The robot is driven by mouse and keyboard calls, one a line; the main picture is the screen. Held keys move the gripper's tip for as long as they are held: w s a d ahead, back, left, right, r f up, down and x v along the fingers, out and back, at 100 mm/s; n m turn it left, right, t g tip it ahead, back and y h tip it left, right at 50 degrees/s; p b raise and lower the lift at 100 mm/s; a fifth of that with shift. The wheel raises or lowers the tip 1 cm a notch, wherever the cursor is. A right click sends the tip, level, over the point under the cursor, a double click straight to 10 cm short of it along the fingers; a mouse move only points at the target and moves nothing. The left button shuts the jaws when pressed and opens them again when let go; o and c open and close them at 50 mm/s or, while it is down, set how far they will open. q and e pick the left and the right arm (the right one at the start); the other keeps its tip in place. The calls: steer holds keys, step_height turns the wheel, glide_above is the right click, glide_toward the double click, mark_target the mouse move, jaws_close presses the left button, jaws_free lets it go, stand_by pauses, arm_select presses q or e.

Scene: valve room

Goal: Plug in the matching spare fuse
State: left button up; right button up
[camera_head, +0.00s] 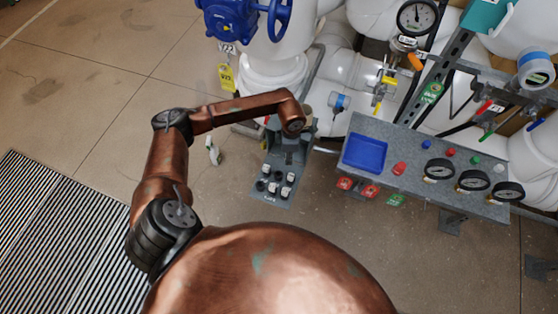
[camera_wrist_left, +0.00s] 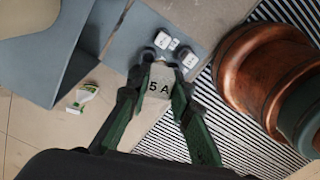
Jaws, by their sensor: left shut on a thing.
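My left gripper (camera_wrist_left: 158,98) is shut on a pale grey fuse (camera_wrist_left: 160,84) marked "5 A", which sits between its dark green fingers. In the left wrist view, more white-topped fuses with dark bases (camera_wrist_left: 163,40) stand on a blue-grey plate (camera_wrist_left: 122,42) just beyond the held fuse. Whether the held fuse touches the plate I cannot tell. In the head view, several black and white fuses (camera_head: 272,187) stand on the lower part of a grey panel (camera_head: 287,203). My left wrist hangs over the panel's upper part and hides the gripper there. My right gripper is not in view.
A grey bench (camera_head: 420,189) to the right carries a blue tray (camera_head: 364,153), a red piece (camera_head: 399,168) and black gauges (camera_head: 473,180). Pipes and a blue valve (camera_head: 235,20) stand behind. A small green-and-white object (camera_head: 213,151) is left of the panel.

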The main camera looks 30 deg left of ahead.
arm_select(q)
steer(key=a+f+n+b, duration=0.2)
steer(key=f+n, duration=0.2)
steer(key=f, duration=0.3)
steer(key=a+f+n+b, duration=0.2)
steer(key=f+n, duration=0.2)
steer(key=f, duration=0.3)
steer(key=shift+s+a+f+b, duration=0.25)
steer(key=shift+f+b, duration=0.05)
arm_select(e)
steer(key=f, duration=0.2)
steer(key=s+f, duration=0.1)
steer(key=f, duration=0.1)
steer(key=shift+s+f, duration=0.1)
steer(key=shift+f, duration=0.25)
arm_select(q)
steer(key=shift+f, duration=0.15)
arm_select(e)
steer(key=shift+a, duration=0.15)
arm_select(q)
steer(key=shift+f, duration=0.65)
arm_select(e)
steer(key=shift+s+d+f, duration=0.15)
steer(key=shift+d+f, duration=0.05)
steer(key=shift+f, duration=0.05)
